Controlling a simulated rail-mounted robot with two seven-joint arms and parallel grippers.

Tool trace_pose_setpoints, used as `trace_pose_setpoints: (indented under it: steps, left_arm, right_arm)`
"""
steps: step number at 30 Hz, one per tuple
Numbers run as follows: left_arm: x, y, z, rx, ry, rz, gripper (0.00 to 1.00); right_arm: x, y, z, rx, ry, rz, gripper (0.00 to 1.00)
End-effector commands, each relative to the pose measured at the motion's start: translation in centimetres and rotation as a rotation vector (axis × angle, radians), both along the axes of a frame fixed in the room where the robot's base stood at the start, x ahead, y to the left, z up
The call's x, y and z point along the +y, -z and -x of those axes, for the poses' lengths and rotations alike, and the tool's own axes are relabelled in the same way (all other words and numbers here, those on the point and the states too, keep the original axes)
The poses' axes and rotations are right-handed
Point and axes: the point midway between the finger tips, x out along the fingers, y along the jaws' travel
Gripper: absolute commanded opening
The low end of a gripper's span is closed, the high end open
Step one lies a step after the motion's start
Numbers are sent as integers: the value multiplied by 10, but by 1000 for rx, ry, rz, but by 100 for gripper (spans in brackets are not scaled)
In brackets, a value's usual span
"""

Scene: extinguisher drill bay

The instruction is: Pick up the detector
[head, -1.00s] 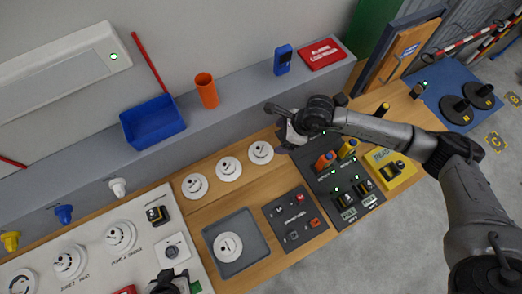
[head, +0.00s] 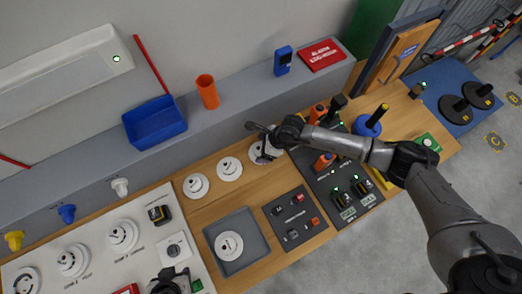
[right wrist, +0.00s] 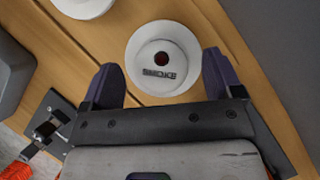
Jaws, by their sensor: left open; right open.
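A white round detector marked "SMOKE" (right wrist: 163,75) with a dark red centre lies on the wooden bench. In the head view this detector (head: 256,155) is at the right end of a row of three and partly hidden by my right gripper (head: 264,150). In the right wrist view the open fingers of my right gripper (right wrist: 162,64) appear on either side of the detector's near part, with nothing held. I cannot tell their height above it. The other two detectors in the row are the middle one (head: 229,169) and the left one (head: 196,186). My left gripper (head: 174,274) is open at the bottom edge, over the white panel.
A grey tray (head: 259,262) holds another white disc (head: 229,246). A dark switch panel (head: 293,217) and a larger dark panel (head: 343,211) lie right of it. An orange cup (head: 207,92) and a blue bin (head: 154,124) stand on the ledge behind.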

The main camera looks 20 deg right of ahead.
Motion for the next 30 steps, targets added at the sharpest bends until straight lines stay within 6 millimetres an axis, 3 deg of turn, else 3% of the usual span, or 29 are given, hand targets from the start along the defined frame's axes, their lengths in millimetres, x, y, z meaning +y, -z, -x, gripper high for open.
trace_pose_setpoints:
  steps: [10,27,30]
  left_arm:
    - [3,0,0,0,6,-9,43]
    - [3,0,0,-1,7,-11,43]
    - [2,0,0,0,5,-8,43]
  right_arm:
    - [2,6,-1,0,-1,0,85]
    - [2,5,-1,0,0,0,32]
    - [2,5,-2,-1,0,0,30]
